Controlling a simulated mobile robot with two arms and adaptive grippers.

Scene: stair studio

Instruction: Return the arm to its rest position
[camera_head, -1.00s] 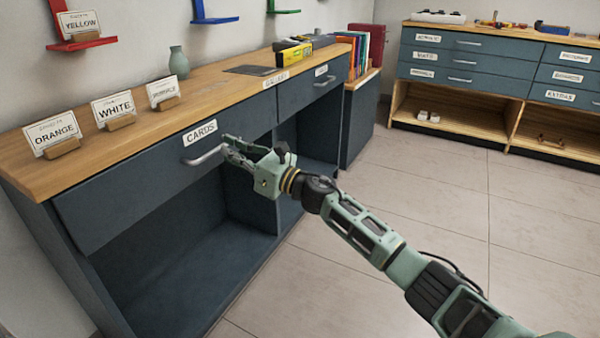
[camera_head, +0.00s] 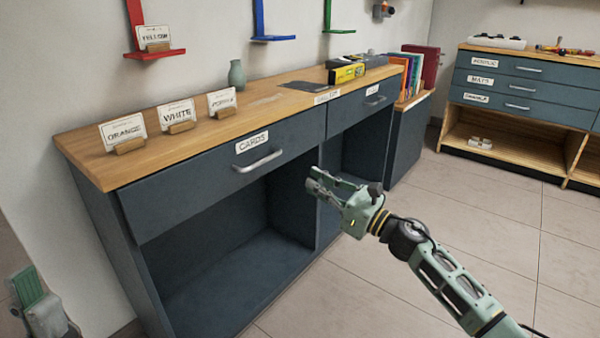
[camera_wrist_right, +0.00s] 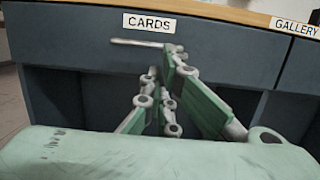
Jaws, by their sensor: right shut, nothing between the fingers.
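My right gripper (camera_head: 314,184) is shut and empty in the head view. It is in front of the dark blue cabinet, apart from the handle (camera_head: 258,160) of the CARDS drawer (camera_head: 215,172), to its right and a little lower. In the right wrist view my right gripper's fingers (camera_wrist_right: 160,88) point at the same drawer, below its CARDS label (camera_wrist_right: 149,23). The drawer looks shut. At the lower left edge of the head view, part of my left arm (camera_head: 42,305) shows; its fingertips are not in view.
The wooden counter (camera_head: 100,165) holds ORANGE, WHITE and other cards, a green vase (camera_head: 237,75) and a yellow box (camera_head: 347,72). Open bays lie under the drawers. A second drawer unit (camera_head: 520,85) stands at the back right. The tiled floor (camera_head: 420,180) between is clear.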

